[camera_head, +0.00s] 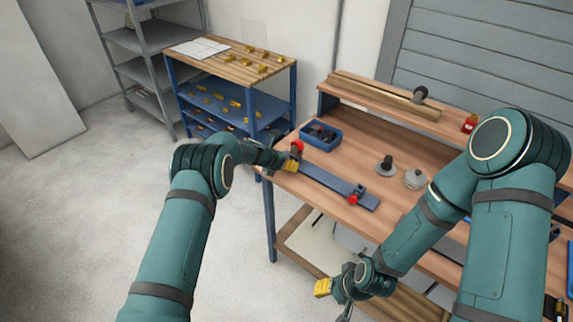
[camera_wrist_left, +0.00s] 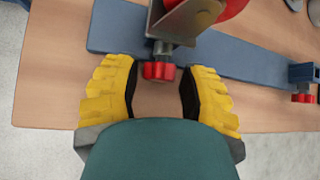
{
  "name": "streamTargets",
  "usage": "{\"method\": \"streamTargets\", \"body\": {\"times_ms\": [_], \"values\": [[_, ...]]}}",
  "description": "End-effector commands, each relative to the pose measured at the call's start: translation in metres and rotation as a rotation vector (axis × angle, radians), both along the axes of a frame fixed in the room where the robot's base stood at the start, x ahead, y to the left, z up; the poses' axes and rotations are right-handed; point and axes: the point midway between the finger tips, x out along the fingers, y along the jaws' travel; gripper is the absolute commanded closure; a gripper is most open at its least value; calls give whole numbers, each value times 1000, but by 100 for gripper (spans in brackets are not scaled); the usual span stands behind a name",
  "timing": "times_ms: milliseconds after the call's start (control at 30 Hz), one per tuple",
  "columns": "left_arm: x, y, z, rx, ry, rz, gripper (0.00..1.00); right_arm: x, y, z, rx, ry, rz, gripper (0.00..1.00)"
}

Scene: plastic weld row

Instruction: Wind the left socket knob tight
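The left socket knob (camera_wrist_left: 159,71) is a small red ribbed knob on a short metal stem below a grey bracket (camera_wrist_left: 172,25) in the left wrist view. My left gripper (camera_wrist_left: 158,82) is open, its yellow fingers on both sides of the knob with a gap on each side. In the head view my left gripper (camera_head: 291,166) is at the left end of the blue-grey bar (camera_head: 325,180), and it hides the knob. A red part (camera_head: 297,147) shows just above it. My right gripper (camera_head: 323,288) hangs low before the bench; its finger opening is unclear.
A second red knob (camera_head: 353,200) sits at the bar's right end. A blue bin (camera_head: 320,136) stands behind the bar. Two dark-and-grey round parts lie right of it. A shelf cart (camera_head: 232,68) with yellow pieces stands at the back left.

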Motion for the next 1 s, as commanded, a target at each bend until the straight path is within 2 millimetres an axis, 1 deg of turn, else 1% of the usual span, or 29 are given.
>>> {"method": "streamTargets", "body": {"times_ms": [33,100,300,467,567,767,900,1000], "values": [[0,0,0,0,0,0,80,0,0,0,0,0,0,53],[0,0,0,0,0,0,100,0,0,0,0,0,0,53],[0,0,0,11,-9,0,100,0,0,-1,0,0,0,53],[0,-1,-1,85,-65,2,100,-2,0,-7,0,3,2,53],[-1,-1,-2,156,-115,2,100,-4,1,-16,2,8,6,53],[-1,-2,-5,284,-210,2,100,-9,2,-43,5,21,18,53],[-1,-2,-4,348,-255,2,100,-8,2,-58,4,18,19,53],[-2,-2,-4,379,-275,1,100,-6,1,-65,4,13,17,53]]}}
